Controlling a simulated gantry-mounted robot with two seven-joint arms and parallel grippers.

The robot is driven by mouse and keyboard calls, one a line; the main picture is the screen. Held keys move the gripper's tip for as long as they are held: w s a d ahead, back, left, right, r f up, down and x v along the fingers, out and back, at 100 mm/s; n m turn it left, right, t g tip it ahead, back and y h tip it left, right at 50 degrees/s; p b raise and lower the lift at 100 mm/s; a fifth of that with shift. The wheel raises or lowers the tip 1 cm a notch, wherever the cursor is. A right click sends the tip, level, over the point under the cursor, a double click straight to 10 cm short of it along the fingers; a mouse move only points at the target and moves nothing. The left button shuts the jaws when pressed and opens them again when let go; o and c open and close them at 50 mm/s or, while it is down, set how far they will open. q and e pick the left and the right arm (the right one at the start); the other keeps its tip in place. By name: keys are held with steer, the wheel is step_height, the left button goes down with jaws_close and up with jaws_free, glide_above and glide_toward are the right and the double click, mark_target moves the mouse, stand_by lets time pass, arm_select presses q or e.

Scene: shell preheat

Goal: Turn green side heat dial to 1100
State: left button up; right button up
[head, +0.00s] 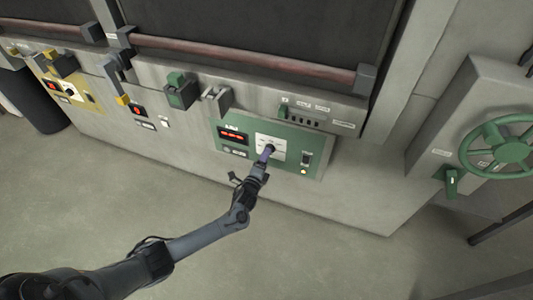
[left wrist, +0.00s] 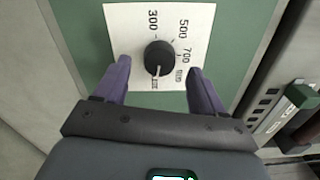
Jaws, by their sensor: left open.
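The green side heat dial is a round black knob (left wrist: 159,57) on a white plate (left wrist: 121,22), with 300, 500 and 700 marked around it. Two more marks at the lower right and bottom are too foreshortened to read surely. The knob's white pointer line points down in the left wrist view, toward the bottom mark. My left gripper (left wrist: 158,76) is open, with one purple finger on each side of the knob and a gap to it on both sides. In the head view my left gripper (head: 266,153) is at the knob (head: 270,148) and partly covers the plate. My right gripper is out of view.
A yellow panel (head: 88,104) is at far left. A green handwheel (head: 510,152) is at right. The floor in front is clear.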

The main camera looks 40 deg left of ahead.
arm_select(q)
steer(key=p+v, duration=0.2)
steer(key=v, duration=0.6)
